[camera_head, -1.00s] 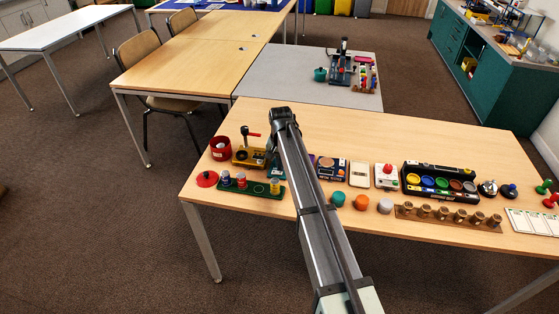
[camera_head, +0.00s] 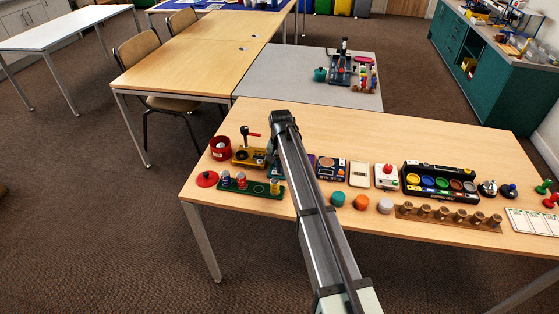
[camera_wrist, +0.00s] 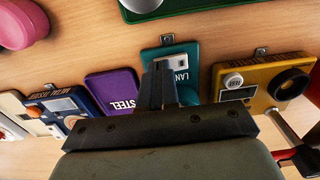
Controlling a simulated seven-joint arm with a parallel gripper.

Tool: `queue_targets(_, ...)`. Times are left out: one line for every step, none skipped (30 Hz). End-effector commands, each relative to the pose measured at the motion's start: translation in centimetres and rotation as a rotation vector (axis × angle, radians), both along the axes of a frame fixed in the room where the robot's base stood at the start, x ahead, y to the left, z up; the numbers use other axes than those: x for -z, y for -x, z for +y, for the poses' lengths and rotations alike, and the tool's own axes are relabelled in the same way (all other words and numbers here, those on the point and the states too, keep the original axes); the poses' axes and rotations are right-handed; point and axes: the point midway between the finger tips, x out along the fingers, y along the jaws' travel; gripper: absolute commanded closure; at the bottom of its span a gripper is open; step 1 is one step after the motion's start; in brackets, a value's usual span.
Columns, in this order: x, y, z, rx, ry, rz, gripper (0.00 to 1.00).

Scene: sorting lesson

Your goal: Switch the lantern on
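The lantern (camera_wrist: 188,55) is a flat teal box with white lettering that starts "LAN" and a pale panel, in the middle of the wrist view. My gripper (camera_wrist: 165,70) reaches over it with its dark fingers together, and nothing shows between them. The fingers hide part of the lantern's face. I cannot tell whether the tips touch it or which position its switch is in. In the head view my arm covers most of the lantern, and the fingers are hidden.
A purple box marked STEEL (camera_wrist: 118,95) and a yellow device (camera_wrist: 262,88) with a black ring flank the lantern closely. A blue metal tester (camera_head: 331,168) is further along. A green board (camera_head: 250,189) lies near the front edge. The table's back strip (camera_head: 400,135) is clear.

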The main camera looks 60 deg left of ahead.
Motion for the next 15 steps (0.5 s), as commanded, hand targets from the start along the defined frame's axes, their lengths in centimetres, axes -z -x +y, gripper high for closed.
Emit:
queue_targets(0.09,0.01,0.01,0.0,0.0,0.0,1.0)
queue_targets(0.12,0.01,0.01,0.0,0.0,0.0,1.0)
queue_targets(0.17,0.01,0.0,0.0,0.0,0.0,1.0)
queue_targets(0.2,0.01,0.01,0.0,0.0,0.0,1.0)
queue_targets(0.24,0.01,0.0,0.0,0.0,0.0,1.0)
queue_targets(0.29,0.01,0.01,0.0,0.0,0.0,1.0)
queue_targets(0.28,0.01,0.01,0.0,0.0,0.0,1.0)
queue_targets(0.27,0.01,0.01,0.0,0.0,0.0,1.0)
queue_targets(0.24,0.01,0.01,0.0,0.0,0.0,1.0)
queue_targets(0.21,0.01,0.01,0.0,-0.001,0.001,1.0)
queue_targets(0.15,0.01,0.01,0.0,-0.001,0.001,1.0)
queue_targets(0.04,0.01,0.03,0.0,-0.001,0.001,1.0)
queue_targets(-0.07,0.01,0.03,0.0,-0.001,0.001,1.0)
queue_targets(-0.21,0.01,0.04,0.0,-0.001,0.0,1.0)
queue_targets(-0.42,0.01,0.04,0.0,-0.001,0.0,1.0)
